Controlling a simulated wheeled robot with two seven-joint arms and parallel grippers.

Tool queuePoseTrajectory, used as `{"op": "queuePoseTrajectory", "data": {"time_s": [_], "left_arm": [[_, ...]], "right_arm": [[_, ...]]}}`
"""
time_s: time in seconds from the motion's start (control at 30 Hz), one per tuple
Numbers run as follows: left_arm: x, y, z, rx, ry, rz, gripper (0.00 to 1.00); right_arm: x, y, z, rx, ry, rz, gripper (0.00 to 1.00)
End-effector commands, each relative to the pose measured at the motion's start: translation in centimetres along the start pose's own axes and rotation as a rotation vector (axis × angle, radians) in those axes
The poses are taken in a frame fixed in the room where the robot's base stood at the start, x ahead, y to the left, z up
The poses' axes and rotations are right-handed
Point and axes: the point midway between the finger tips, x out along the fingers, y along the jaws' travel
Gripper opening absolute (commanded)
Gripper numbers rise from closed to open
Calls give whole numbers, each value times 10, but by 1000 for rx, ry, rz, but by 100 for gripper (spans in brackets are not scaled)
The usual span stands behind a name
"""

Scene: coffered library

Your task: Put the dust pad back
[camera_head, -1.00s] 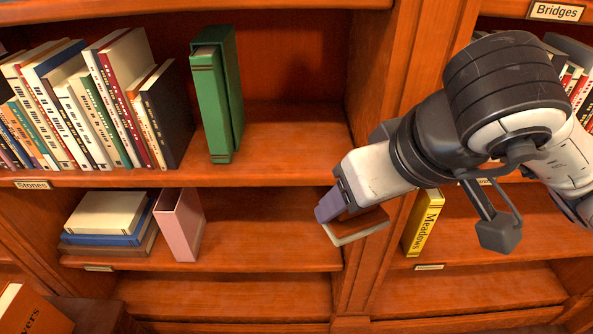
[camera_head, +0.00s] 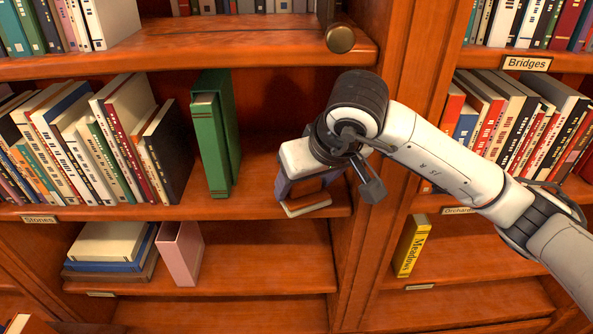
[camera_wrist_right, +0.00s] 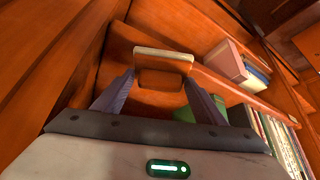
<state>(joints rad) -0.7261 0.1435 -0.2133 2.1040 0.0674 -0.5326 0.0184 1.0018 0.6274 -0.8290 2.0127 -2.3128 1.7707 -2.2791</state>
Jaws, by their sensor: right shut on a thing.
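The dust pad (camera_head: 307,207) is a small brown block with a cream face along its lower side. My right gripper (camera_head: 300,188) is shut on it and holds it, slightly tilted, at the front of the middle shelf, right of the green slipcased book. The right wrist view shows the brown block of the dust pad (camera_wrist_right: 162,78) between the two purple-grey fingers of the right gripper (camera_wrist_right: 160,88), its cream edge facing away. I cannot tell whether the pad touches the shelf. My left gripper is not in view.
The middle shelf (camera_head: 262,180) holds leaning books at left and the green book (camera_head: 213,135). Below stand a pink box (camera_head: 180,252) and stacked books. A wooden upright (camera_head: 375,215) divides the bays; a yellow book (camera_head: 411,245) stands right of it. A dark cylinder (camera_head: 340,38) lies above.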

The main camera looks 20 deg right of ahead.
Motion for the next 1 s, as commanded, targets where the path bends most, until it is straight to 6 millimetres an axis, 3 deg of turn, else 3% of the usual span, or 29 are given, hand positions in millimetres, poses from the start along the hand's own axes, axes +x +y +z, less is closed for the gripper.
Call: {"op": "queuePoseTrajectory", "data": {"time_s": [0.3,0.77,0.8,0.9,1.0], "left_arm": [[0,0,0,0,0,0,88],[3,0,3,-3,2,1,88],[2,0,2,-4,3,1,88],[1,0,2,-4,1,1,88],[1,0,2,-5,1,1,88]], "right_arm": [[21,-1,-36,2,-1,-2,39],[28,0,-29,-1,1,1,39],[28,0,-29,0,1,0,68],[27,0,-29,0,0,0,84],[27,0,-29,0,0,0,84]]}}
